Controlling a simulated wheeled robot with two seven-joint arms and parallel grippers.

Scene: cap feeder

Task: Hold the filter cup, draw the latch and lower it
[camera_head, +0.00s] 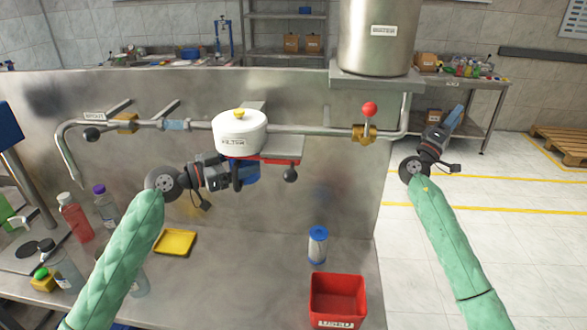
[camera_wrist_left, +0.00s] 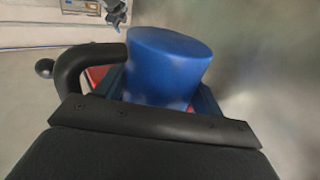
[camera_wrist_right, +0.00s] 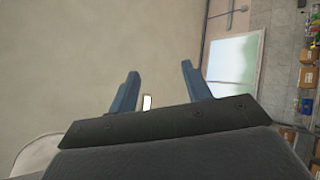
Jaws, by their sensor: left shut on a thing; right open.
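The white filter housing (camera_head: 240,138) with a yellow button hangs on the pipe in the head view. The blue filter cup (camera_head: 250,171) sits directly below it, partly hidden by my gripper. A red latch plate (camera_head: 284,161) lies under the housing, with a black knob (camera_head: 290,174) at its right. My left gripper (camera_head: 243,173) is shut on the cup's sides; the cup (camera_wrist_left: 168,62) fills the middle of the left wrist view, where some red (camera_wrist_left: 97,76) shows behind it. My right gripper (camera_head: 452,122) is open and empty, raised at the right, well away from the latch.
A blue-and-white cartridge (camera_head: 318,246) stands on the bench behind a red bin (camera_head: 338,280). A red-knobbed valve (camera_head: 369,110) and a steel tank (camera_head: 379,40) are right of the housing. Space between knob and right gripper is open.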

